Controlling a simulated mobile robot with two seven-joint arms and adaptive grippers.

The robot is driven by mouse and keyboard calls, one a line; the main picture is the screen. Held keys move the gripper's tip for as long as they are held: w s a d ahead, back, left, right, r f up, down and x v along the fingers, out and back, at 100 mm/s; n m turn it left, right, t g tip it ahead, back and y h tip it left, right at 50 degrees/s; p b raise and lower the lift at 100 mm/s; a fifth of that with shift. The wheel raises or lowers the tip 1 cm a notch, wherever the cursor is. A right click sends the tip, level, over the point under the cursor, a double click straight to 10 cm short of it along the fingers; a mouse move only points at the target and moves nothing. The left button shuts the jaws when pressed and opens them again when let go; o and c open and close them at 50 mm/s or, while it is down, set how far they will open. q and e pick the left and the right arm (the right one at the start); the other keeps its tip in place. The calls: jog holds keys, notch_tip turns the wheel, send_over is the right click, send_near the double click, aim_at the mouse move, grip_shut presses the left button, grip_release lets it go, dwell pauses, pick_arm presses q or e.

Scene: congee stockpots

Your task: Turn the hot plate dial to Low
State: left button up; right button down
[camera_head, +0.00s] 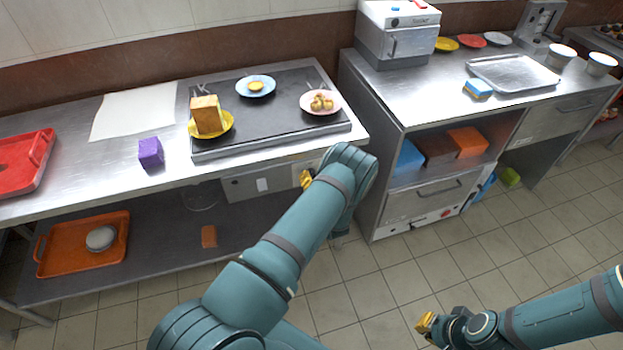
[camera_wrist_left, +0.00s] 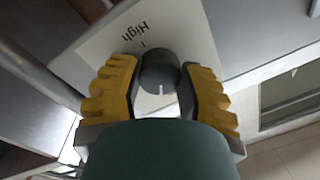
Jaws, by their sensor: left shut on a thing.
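The hot plate (camera_head: 270,147) is a dark flat slab on the steel counter, with a grey front panel (camera_head: 258,183) below the counter edge. In the left wrist view the dial (camera_wrist_left: 160,72) is a dark round knob with a pale mark on it. It sits on a pale label plate (camera_wrist_left: 185,38) where "High" is readable. My left gripper (camera_wrist_left: 161,88) has yellow fingers on both sides of the dial and is shut on it. In the head view the left gripper (camera_head: 306,179) is at the panel's right part, and my arm hides the dial. My right gripper (camera_head: 426,323) hangs over the floor, far from the panel.
On the hot plate stand a yellow plate (camera_head: 226,128) with a brown block, a blue plate (camera_head: 256,86) and a pink plate (camera_head: 321,110) with food. A purple block (camera_head: 151,153) is left of it. A cabinet (camera_head: 435,205) stands close to the right of my left arm.

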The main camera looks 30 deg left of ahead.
pick_arm(q)
jog(key=n+b, duration=0.1)
jog(key=n, duration=0.4)
jog(key=shift+n, duration=0.3)
jog(key=shift+w+r, duration=0.1)
dwell(0.3)
jog(key=o, duration=1.2)
jog(key=shift+o, duration=0.2)
jog(key=shift+d, duration=0.1)
jog(key=v, duration=1.2)
jog(key=shift+r, duration=0.1)
